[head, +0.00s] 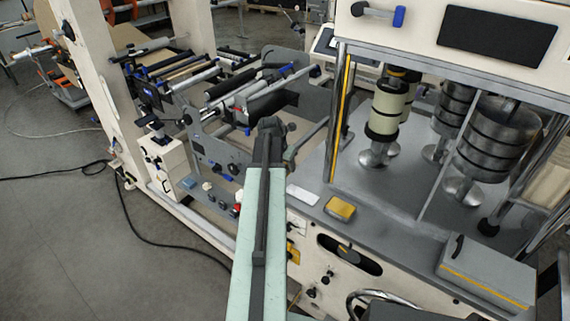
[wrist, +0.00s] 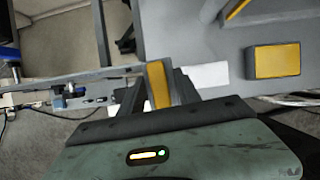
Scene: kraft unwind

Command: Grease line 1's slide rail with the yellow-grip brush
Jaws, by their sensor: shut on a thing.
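My gripper is shut on a yellow-faced block with dark sides (wrist: 158,84), which fits the yellow-grip brush; no bristles can be made out. In the wrist view the dark fingers of my gripper (wrist: 157,94) stand on either side of it. In the head view my pale green arm reaches up the middle, and my gripper (head: 270,124) is at its dark far end; what it holds is hidden there. It appears in front of the roller unit, left of the grey deck. I cannot tell which part is line 1's slide rail.
A yellow-topped block (head: 340,207) and a white card (head: 302,195) lie on the grey machine deck (head: 395,205). A yellow-striped post (head: 343,115) and metal rollers (head: 497,140) stand on the right. A grey box (head: 487,272) is at the lower right. Open floor lies left.

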